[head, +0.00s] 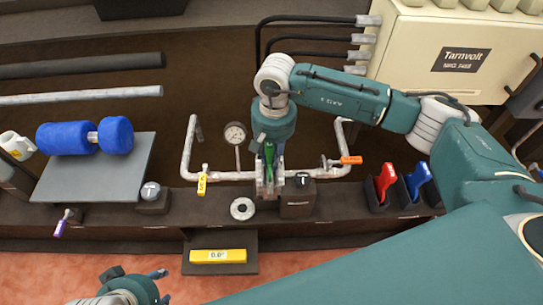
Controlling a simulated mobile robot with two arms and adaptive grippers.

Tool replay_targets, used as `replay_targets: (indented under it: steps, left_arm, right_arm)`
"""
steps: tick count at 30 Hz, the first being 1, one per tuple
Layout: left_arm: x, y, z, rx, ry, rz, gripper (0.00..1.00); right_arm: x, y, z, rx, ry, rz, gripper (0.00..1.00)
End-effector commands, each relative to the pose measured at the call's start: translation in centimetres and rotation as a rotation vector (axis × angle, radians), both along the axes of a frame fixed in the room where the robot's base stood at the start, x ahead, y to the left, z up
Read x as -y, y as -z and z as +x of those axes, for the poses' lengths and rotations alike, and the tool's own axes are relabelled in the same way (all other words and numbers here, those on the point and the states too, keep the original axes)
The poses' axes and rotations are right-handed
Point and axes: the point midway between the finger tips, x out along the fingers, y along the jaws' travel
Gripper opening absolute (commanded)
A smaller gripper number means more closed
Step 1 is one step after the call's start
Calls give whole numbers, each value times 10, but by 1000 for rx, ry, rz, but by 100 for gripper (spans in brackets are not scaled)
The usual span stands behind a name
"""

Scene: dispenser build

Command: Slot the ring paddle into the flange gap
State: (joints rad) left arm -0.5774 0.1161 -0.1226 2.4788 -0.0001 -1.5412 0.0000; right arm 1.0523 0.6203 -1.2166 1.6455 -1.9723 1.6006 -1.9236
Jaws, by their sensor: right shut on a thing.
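My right gripper (268,182) points down at the middle of the pipe run and is shut on a green-handled thing (269,155). Its lower end is hidden among the fingers and the metal parts there, so I cannot tell whether it is the ring paddle. The flange gap is also hidden behind the gripper. A grey ring with a dark hole (242,209) sits at the ledge, just left of and below this gripper, apart from it. My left gripper (162,286) is low at the bottom left, its fingers apart and empty, away from the pipe.
The pipe (230,176) carries a gauge (235,134), a yellow-tagged valve and an orange-handled valve (350,160). A dark block (297,203) stands right of the gripper. Red (385,178) and blue (417,180) pieces stand in holders. A yellow bar (218,256) lies in front.

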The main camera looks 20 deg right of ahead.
Motion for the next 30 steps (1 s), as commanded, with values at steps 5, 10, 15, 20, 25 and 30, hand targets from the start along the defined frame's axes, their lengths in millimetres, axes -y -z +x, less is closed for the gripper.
replay_targets:
  steps: [5,10,15,20,25,30]
  left_arm:
    - [2,-1,7,25,2,-5,40]
    - [3,-3,11,42,3,-7,40]
    - [4,-4,17,64,5,-12,40]
    - [5,-5,21,81,8,-14,40]
    - [6,-7,27,101,11,-15,40]
    - [7,-9,33,123,14,-18,40]
  right_arm:
    - [0,0,1,1,0,1,0]
    - [0,1,1,1,0,1,0]
    - [0,2,1,1,0,1,0]
    - [0,3,1,2,0,2,0]
    - [0,4,1,1,0,1,0]
    - [0,5,1,1,0,1,0]
